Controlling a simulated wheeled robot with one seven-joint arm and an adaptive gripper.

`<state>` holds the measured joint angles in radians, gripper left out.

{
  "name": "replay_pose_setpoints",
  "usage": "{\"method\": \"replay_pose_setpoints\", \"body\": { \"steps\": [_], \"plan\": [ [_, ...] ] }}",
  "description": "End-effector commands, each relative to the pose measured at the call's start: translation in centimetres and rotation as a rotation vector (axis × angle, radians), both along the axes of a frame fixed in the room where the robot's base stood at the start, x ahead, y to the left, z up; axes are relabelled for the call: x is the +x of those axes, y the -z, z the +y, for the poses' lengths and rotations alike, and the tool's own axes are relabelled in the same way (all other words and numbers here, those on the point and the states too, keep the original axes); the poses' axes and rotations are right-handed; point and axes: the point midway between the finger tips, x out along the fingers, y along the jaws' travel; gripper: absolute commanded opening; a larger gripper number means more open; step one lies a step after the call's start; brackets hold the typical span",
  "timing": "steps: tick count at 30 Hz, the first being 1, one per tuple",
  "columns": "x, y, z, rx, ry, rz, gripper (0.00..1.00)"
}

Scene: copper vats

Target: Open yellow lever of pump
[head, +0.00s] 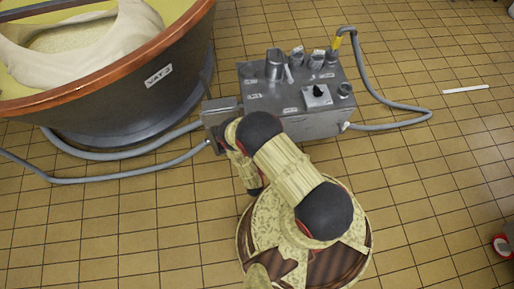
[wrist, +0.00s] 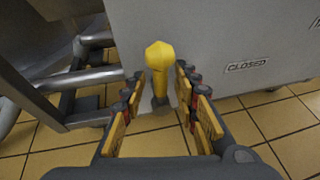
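The grey metal pump (head: 300,118) stands on the floor right of the vat in the head view. Its grey side panel (wrist: 215,45) fills much of the wrist view. The yellow lever (wrist: 160,65) stands out in front of that panel, with a rounded yellow knob. My gripper (wrist: 159,84) is open, with one finger on each side of the lever. I cannot tell whether either finger touches it. A "CLOSED" label (wrist: 246,65) is on the panel to the right of the lever. In the head view my arm hides the lever and my gripper.
A copper-rimmed vat (head: 165,85) stands at the upper left. Grey hoses (head: 120,178) run along the floor on the left, and another hose (head: 385,100) loops at the pump's right. A white stick (head: 466,89) lies at the right. The tiled floor there is mostly clear.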

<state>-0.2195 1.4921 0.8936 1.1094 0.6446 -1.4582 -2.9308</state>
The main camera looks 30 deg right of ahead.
Motion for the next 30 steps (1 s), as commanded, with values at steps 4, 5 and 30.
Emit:
{"method": "replay_pose_setpoints", "body": {
  "steps": [4, 5, 30],
  "plan": [
    [0.0, -0.8, 0.0, 0.0, 0.0, 0.0, 0.3],
    [0.1, -1.2, 0.0, 0.0, 0.0, 0.0, 0.3],
    [0.0, -9.9, 0.0, 0.0, 0.0, 0.0, 0.3]
  ]
}}
